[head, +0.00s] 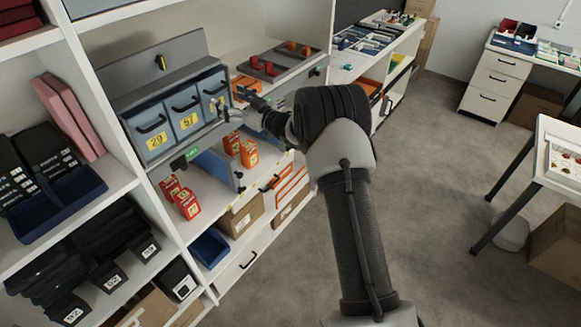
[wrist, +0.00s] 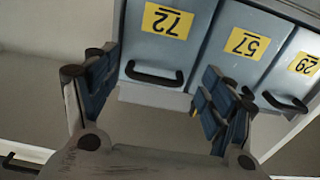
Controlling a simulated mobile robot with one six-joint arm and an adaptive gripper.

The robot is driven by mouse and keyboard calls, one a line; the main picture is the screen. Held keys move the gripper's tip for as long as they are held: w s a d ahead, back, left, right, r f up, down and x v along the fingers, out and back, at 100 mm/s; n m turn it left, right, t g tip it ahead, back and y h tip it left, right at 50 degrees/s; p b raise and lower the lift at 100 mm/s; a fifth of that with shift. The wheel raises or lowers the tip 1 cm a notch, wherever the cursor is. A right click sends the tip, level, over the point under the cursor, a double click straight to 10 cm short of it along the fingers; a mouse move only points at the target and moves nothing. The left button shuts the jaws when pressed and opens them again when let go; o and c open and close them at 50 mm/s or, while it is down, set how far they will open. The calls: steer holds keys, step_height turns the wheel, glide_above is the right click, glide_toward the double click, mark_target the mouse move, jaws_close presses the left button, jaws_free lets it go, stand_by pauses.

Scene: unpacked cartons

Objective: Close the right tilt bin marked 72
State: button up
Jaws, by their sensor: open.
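The right tilt bin marked 72 (wrist: 140,45) is blue-grey, with a yellow label and a black handle (wrist: 155,76). It appears upside down in the wrist view; in the head view it is the right bin (head: 210,80) of the row, its label partly hidden by my gripper. My gripper (head: 230,112) is open and empty in front of it. In the wrist view the fingers (wrist: 152,75) stand on either side of the handle, apart from each other. I cannot tell how far the bin is tilted, or whether a finger touches it.
Bins 57 (wrist: 235,45) and 29 (wrist: 305,45) stand beside bin 72. Orange-red boxes (head: 187,203) stand on the shelf below. A grey tray with red items (head: 262,68) lies to the right of the bins. The floor (head: 435,190) right of my arm is clear.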

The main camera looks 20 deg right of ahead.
steer(key=s+d+f+t+y+b, duration=0.1)
steer(key=s+d+f+t+b, duration=0.1)
steer(key=s+d+f, duration=0.45)
steer(key=s+d+f+t+y+b, duration=0.1)
steer(key=s+d+f+b, duration=0.2)
steer(key=s, duration=0.6)
steer(key=w+r+m+g+h+b, duration=0.2)
steer(key=w+r+g+h+b, duration=0.15)
steer(key=r+h, duration=0.45)
steer(key=s+a+m+g+h+b, duration=0.2)
steer(key=s+g+h, duration=0.3)
steer(key=s, duration=1.1)
steer(key=shift+s+r+m, duration=0.3)
steer(key=shift+m, duration=0.3)
